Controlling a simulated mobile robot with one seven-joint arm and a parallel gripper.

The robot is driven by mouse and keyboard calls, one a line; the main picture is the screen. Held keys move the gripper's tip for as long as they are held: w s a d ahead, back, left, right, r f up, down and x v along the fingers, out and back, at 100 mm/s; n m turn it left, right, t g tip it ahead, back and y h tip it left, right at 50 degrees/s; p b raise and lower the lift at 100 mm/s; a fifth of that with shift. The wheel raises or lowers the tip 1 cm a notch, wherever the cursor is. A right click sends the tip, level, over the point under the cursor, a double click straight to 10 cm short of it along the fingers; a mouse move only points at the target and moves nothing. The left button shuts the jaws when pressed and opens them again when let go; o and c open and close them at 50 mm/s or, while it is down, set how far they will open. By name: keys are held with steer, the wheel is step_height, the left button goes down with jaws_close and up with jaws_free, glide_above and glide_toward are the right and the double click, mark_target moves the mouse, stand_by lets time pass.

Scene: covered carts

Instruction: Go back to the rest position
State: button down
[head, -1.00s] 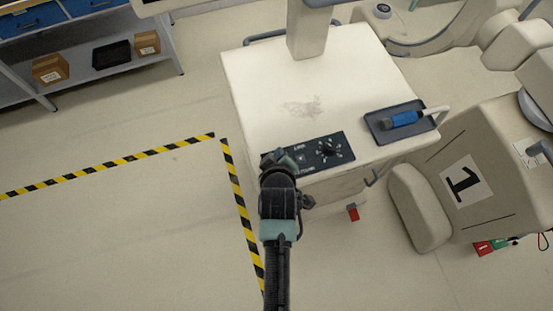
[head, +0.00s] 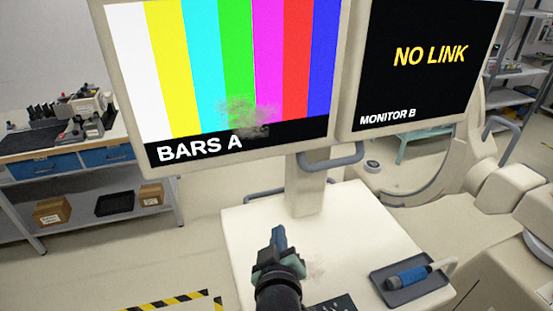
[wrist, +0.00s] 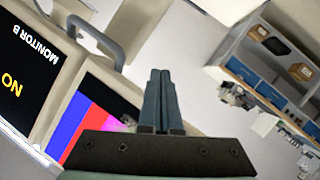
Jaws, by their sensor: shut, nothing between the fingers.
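My gripper (head: 279,238) is raised in front of the white cart (head: 345,232), seen over its top in the head view. Its two blue-grey fingers are together and hold nothing. In the wrist view my gripper (wrist: 160,75) also shows with its fingers closed side by side. Part of the cart's dark control panel (head: 338,305) shows at the bottom edge, partly behind my arm.
Two monitors stand above the cart: one with colour bars (head: 215,70), one reading NO LINK (head: 430,85). A dark tray (head: 425,290) with a blue-handled tool (head: 408,277) lies on the cart's right. A shelf bench (head: 100,165) stands left.

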step_height(320, 180, up, 14)
steer(key=m+t+b, duration=0.2)
steer(key=t, duration=0.2)
steer(key=s+r+m+t+b, duration=0.1)
steer(key=s+r+t+b, duration=0.1)
steer(key=s+r, duration=0.3)
steer(key=s+r+m+t+b, duration=0.1)
steer(key=s+r+t, duration=0.3)
steer(key=r, duration=0.8)
steer(key=s+r+m+t+b, duration=0.2)
steer(key=s+r+t, duration=0.1)
steer(key=s+r, duration=0.3)
step_height(320, 180, up, 2)
steer(key=shift+s+a+r+b, duration=0.2)
steer(key=shift+s+b, duration=0.1)
steer(key=shift+s, duration=0.1)
